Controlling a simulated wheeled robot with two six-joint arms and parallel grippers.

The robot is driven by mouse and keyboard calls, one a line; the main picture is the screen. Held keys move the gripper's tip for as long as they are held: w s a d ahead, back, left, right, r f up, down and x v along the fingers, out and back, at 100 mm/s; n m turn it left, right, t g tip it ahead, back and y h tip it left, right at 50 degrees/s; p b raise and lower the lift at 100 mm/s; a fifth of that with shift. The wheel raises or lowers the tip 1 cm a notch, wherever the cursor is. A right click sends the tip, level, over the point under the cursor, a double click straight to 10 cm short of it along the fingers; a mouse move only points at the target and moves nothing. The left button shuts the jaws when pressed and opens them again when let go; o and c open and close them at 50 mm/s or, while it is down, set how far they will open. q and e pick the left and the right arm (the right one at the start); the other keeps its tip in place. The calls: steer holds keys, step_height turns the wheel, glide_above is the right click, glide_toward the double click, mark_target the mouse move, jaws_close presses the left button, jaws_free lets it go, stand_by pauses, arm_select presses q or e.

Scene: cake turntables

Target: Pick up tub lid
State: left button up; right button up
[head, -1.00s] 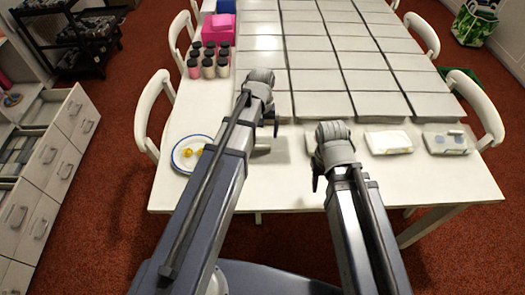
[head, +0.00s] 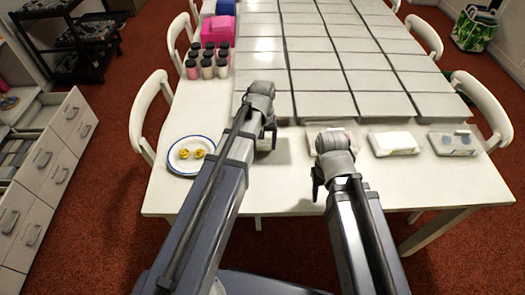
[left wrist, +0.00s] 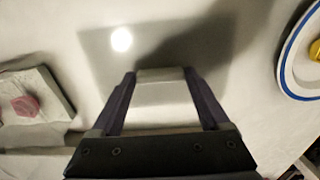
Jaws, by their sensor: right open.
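My left gripper (head: 268,140) is low over the near part of the white table. In the left wrist view its two dark fingers (left wrist: 160,80) stand apart with a pale block (left wrist: 165,95) between them. I cannot tell whether they press on it. Around the block is a grey, roughly square patch (left wrist: 95,55) with a bright round glint; it may be the flat tub lid, but its outline is partly lost in shadow. My right gripper (head: 318,185) is open and empty above the near table, right of the left gripper.
A blue-rimmed plate (head: 172,166) with yellow pieces stands left of my left arm. Pale shallow trays (head: 393,144) line the right, one partly behind my right gripper. Several dark-capped jars (head: 207,70) and a pink box (head: 217,30) stand farther back, beside wide grey panels (head: 375,75).

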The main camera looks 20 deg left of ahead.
mark_target(263, 146)
arm_select(q)
steer(key=c, duration=0.9)
steer(key=shift+o, duration=0.2)
step_height(263, 146, up, 10)
steer(key=p, duration=1)
arm_select(e)
step_height(263, 146, up, 10)
